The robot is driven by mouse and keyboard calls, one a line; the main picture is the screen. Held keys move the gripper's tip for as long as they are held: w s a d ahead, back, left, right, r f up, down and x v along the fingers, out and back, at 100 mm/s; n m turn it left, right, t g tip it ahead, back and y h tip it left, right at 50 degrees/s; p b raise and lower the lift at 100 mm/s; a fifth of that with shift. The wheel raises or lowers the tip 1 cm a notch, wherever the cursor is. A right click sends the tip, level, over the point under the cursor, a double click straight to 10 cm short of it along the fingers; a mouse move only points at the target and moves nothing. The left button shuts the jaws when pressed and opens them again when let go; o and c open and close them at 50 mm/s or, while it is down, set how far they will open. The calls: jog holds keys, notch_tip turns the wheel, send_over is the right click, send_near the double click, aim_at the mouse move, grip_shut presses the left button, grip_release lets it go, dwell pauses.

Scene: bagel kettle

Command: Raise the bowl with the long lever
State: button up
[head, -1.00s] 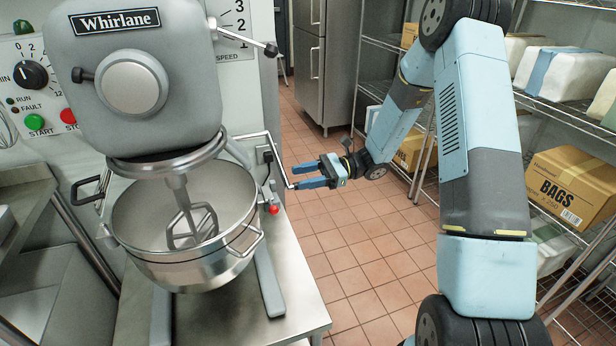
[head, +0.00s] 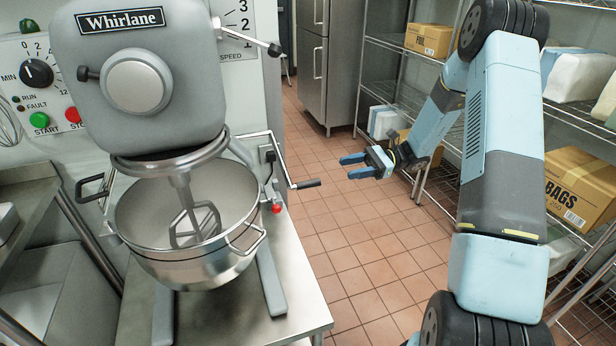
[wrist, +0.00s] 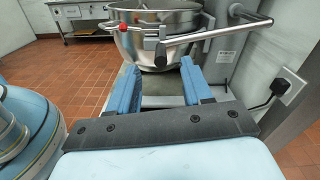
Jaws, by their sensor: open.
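The steel mixing bowl (head: 190,262) hangs in the Whirlane mixer (head: 150,75), with the beater (head: 196,222) inside it. The long lever (head: 281,158) runs out from the mixer's right side and ends in a black grip (head: 307,184). My gripper (head: 353,166) is open and empty, to the right of the black grip and apart from it. In the wrist view my gripper (wrist: 158,82) points at the bowl (wrist: 148,42). The lever (wrist: 215,32) crosses above the right finger there, with its black grip (wrist: 160,54) ahead, between the fingers in the picture.
A red knob (head: 277,208) sits beside the bowl. The control panel (head: 38,85) is at the left. Wire shelves (head: 570,120) with boxes stand to the right of my arm. The tiled floor (head: 360,250) between mixer and shelves is clear.

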jog(key=shift+a+r, duration=0.1)
jog(key=shift+r, duration=0.05)
jog(key=shift+c, duration=1.3)
jog(key=s+a+r+n+h, duration=0.1)
jog(key=n, duration=0.1)
jog(key=s+a+r+n+h, duration=0.1)
jog(key=n+h, duration=0.1)
jog(key=n, duration=0.1)
jog(key=s+a+n+h, duration=0.1)
jog(key=n, duration=0.2)
jog(key=shift+s+a+r, duration=0.15)
jog(key=shift+a+r, duration=0.25)
jog(key=c, duration=0.6)
jog(key=n+h, duration=0.1)
jog(key=n, duration=0.1)
jog(key=s+a+r+n+h, duration=0.1)
jog(key=n, duration=0.2)
jog(key=s+a+r+n+h, duration=0.1)
jog(key=n, duration=0.1)
jog(key=shift+s+a+n+t+h, duration=0.15)
jog(key=shift+s+n+t+h, duration=0.15)
jog(key=shift+t, duration=0.1)
grip_shut()
jog(key=n+t+h, duration=0.6)
jog(key=n, duration=1.2)
send_near(302, 185)
jog(key=shift+x, duration=3.2)
